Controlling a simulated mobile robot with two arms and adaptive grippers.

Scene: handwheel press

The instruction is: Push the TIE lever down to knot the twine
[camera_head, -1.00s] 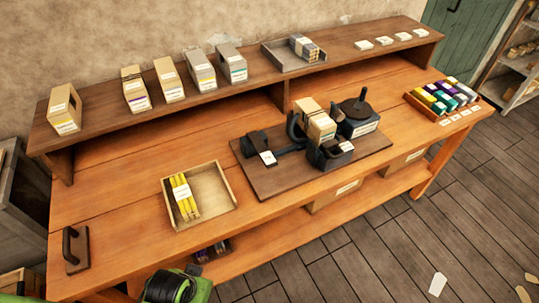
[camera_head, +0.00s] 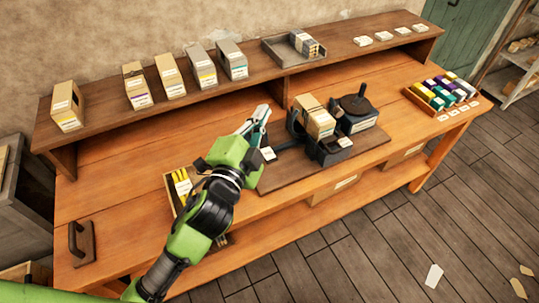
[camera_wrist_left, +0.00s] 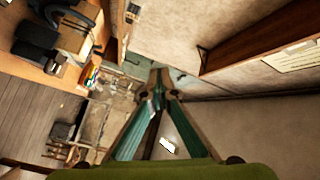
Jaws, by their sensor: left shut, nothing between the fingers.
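The tying press stands on a dark baseboard (camera_head: 283,181) on the bench. A dark arm with a white tag (camera_head: 268,153) is at its left end; I cannot read the tag, so I cannot tell if this is the TIE lever. A tan bundle (camera_head: 314,117) sits in the middle of the press, with a black handwheel (camera_head: 355,103) to its right. My left gripper (camera_head: 262,111) is shut and empty, above and behind the tagged arm, hiding part of it. In the left wrist view, its fingertips (camera_wrist_left: 160,73) meet. My right gripper is not in view.
A wooden tray (camera_head: 172,196) with yellow sticks is partly behind my left arm. Several boxes (camera_head: 170,75) and a grey tray (camera_head: 283,55) stand on the raised shelf. A rack of coloured spools (camera_head: 440,95) is at the right end. A handled block (camera_head: 82,243) lies front left.

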